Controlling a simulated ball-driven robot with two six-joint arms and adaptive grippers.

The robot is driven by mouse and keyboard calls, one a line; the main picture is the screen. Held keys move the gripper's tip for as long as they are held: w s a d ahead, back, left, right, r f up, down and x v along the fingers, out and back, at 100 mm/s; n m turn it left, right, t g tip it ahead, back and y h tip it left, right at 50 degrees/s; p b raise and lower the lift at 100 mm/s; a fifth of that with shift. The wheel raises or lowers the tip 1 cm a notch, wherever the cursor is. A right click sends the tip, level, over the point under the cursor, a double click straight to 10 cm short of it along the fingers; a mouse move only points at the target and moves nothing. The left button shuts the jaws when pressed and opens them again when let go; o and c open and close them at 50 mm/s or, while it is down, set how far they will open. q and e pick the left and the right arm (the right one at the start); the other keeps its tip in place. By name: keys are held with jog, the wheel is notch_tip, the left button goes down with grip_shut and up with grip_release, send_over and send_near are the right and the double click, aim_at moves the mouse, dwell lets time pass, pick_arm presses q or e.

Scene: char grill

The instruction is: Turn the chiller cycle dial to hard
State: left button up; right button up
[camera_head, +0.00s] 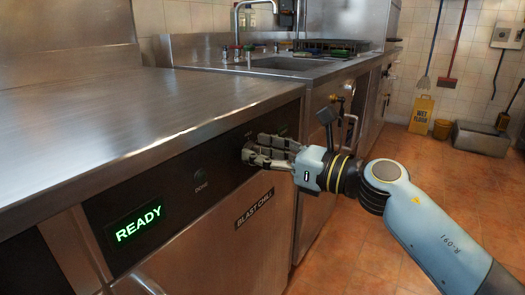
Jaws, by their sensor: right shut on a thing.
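The blast chiller's dark control panel (165,195) runs along the front below the steel counter. My right gripper (251,152) reaches in from the right and is shut on the cycle dial at the panel's right part. The fingers cover the dial, so its pointer and setting cannot be read. A green READY display (138,224) is lit at the panel's left, and a small round knob or button (200,176) sits between the display and the gripper. My left gripper is not in view.
The chiller door with a BLAST CHILL label (254,208) is below the panel. The steel counter (130,110) above is bare. A sink (285,63) lies beyond.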

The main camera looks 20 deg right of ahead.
pick_arm(q)
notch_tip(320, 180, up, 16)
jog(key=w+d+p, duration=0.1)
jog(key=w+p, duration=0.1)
jog(key=p, duration=1.4)
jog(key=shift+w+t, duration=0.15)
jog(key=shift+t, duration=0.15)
pick_arm(e)
jog(key=shift+w+d+f+m, duration=0.15)
jog(key=shift+f+m, duration=0.1)
jog(key=shift+m, duration=3.7)
jog(key=shift+d+f+m, duration=0.1)
jog(key=shift+f+m, duration=0.2)
jog(key=shift+m, duration=3.7)
jog(key=shift+w+d+f+m, duration=0.15)
jog(key=shift+f+m, duration=0.1)
jog(key=shift+m, duration=3.7)
jog(key=o, duration=1.1)
jog(key=shift+c, duration=0.2)
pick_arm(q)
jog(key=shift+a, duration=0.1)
pick_arm(e)
jog(key=shift+s, duration=0.1)
